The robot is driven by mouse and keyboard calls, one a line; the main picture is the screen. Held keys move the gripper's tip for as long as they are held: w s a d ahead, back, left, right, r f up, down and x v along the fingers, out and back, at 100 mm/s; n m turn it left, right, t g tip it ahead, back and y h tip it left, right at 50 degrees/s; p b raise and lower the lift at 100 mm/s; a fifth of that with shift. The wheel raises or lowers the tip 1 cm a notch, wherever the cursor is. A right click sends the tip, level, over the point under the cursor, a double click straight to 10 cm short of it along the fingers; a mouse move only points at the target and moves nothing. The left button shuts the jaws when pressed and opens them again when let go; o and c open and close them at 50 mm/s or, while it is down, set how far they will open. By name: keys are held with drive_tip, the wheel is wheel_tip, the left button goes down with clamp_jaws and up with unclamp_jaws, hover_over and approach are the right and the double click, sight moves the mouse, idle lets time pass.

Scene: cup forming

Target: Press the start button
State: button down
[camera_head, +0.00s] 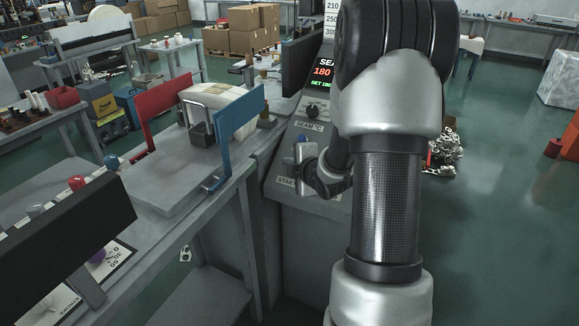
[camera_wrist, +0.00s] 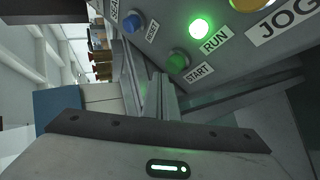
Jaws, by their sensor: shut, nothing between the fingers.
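The green start button (camera_wrist: 177,62) shows in the wrist view on the grey control panel (camera_wrist: 225,75), just above its START label. My gripper (camera_wrist: 160,88) is shut and empty, with its fingers pointing at the panel just below the button. I cannot tell whether the tips touch anything. In the head view my gripper (camera_head: 306,160) is at the sloped panel front, close to a partly covered START label (camera_head: 287,182). The start button itself is hidden there.
A lit green lamp (camera_wrist: 200,28) by RUN, a blue button (camera_wrist: 134,20) and a yellow button (camera_wrist: 248,3) by JOG sit close around. A dial (camera_head: 313,110) is above. Left stands a bench with red (camera_head: 157,103) and blue (camera_head: 234,125) frames.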

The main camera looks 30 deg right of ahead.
drive_tip(key=shift+s+a+r+p, duration=0.2)
drive_tip(key=shift+s+a+r, duration=0.15)
drive_tip(key=shift+r, duration=0.35)
drive_tip(key=shift+s+a+r+p, duration=0.25)
drive_tip(key=shift+a+r, duration=0.15)
drive_tip(key=shift+r, duration=0.25)
drive_tip(key=shift+s+a+r+p, duration=0.15)
drive_tip(key=shift+s+a+r, duration=0.2)
drive_tip(key=shift+r, duration=0.35)
